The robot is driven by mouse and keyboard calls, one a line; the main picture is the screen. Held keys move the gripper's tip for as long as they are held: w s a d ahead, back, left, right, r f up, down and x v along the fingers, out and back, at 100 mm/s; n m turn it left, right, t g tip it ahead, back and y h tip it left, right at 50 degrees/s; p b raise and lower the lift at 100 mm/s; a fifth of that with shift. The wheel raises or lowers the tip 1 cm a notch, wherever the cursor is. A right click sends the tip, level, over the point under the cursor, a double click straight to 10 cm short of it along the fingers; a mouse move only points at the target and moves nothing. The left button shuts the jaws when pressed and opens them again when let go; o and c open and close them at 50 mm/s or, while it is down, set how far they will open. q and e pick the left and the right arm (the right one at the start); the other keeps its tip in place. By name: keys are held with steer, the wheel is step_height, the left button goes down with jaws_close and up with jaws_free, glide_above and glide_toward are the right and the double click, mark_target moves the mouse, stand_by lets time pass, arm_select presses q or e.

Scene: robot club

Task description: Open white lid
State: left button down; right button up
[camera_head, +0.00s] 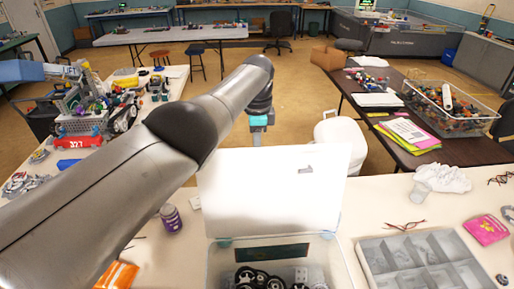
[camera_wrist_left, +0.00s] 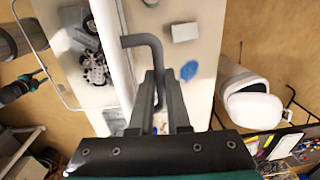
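The white lid (camera_head: 275,190) stands raised, nearly upright, at the back of an open clear box (camera_head: 215,255) holding dark wheels. In the left wrist view the lid (camera_wrist_left: 112,45) shows nearly edge-on, as a long white strip. My left arm reaches over behind the lid; its wrist shows above the lid's top edge, and the fingers are mostly hidden there. In the left wrist view the left gripper (camera_wrist_left: 162,80) has its fingers beside the lid, with a grey bent bar (camera_wrist_left: 143,41) running between or just by them. Whether they grip the bar is unclear. My right gripper is not in view.
A purple-labelled bottle (camera_head: 171,218) and orange packet (camera_head: 117,275) lie left of the box. A grey compartment tray (camera_head: 365,250) is on the right. A white bin (camera_head: 345,130) stands behind the lid. Side tables hold clutter.

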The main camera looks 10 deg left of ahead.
arm_select(q)
steer(key=c, duration=1.3)
jaws_free()
steer(key=shift+w+a, duration=0.4)
steer(key=shift+o, duration=0.9)
steer(key=shift+w+f, duration=0.1)
steer(key=shift+w, duration=0.15)
steer(key=shift+o, duration=1.2)
step_height(320, 180, up, 15)
steer(key=s, duration=0.1)
steer(key=shift+d, duration=0.25)
